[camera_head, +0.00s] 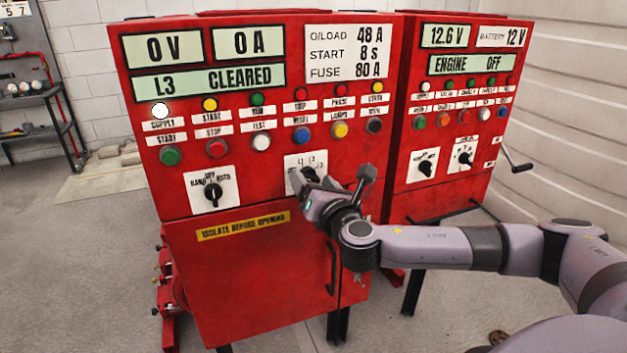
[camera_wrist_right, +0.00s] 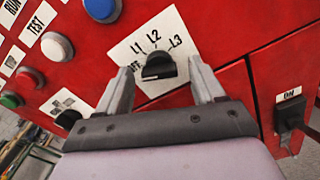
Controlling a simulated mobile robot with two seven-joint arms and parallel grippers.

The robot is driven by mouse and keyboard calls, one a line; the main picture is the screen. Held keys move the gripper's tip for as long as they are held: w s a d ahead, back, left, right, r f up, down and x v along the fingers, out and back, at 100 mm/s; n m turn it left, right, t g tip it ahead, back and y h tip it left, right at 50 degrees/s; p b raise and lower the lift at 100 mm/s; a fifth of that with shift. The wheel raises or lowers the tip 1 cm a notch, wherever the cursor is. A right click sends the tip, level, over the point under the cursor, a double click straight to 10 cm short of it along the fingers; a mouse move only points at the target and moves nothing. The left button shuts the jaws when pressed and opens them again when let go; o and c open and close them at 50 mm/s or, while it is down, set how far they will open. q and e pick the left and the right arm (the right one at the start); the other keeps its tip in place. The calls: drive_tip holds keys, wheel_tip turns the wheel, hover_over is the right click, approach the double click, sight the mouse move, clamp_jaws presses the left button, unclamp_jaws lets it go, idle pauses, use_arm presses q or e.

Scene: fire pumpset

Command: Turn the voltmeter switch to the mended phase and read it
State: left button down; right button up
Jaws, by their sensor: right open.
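The voltmeter switch (camera_wrist_right: 160,67) is a black knob on a white plate marked OFF, L1, L2 and L3, on the red pump panel (camera_head: 240,270). Its bar lies roughly crosswise in the wrist view; I cannot tell which mark it points at. In the head view the switch (camera_head: 309,175) is partly hidden by my right gripper (camera_head: 338,189). The right gripper (camera_wrist_right: 160,76) is open, its fingers on either side of the knob with visible gaps. The voltmeter display (camera_head: 175,47) reads 0 V. The message display (camera_head: 209,82) reads L3 CLEARED. My left gripper is not in view.
A HAND/OFF/AUTO switch (camera_head: 213,194) sits left of the voltmeter switch. Coloured push buttons (camera_head: 262,142) line the panel above. A door handle (camera_head: 332,265) is below. A second red panel (camera_head: 445,190) with a crank (camera_head: 516,160) stands at the right.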

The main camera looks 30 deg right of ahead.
drive_tip(key=shift+w, duration=0.2)
drive_tip(key=c, duration=1.1)
drive_tip(key=shift+o, duration=0.2)
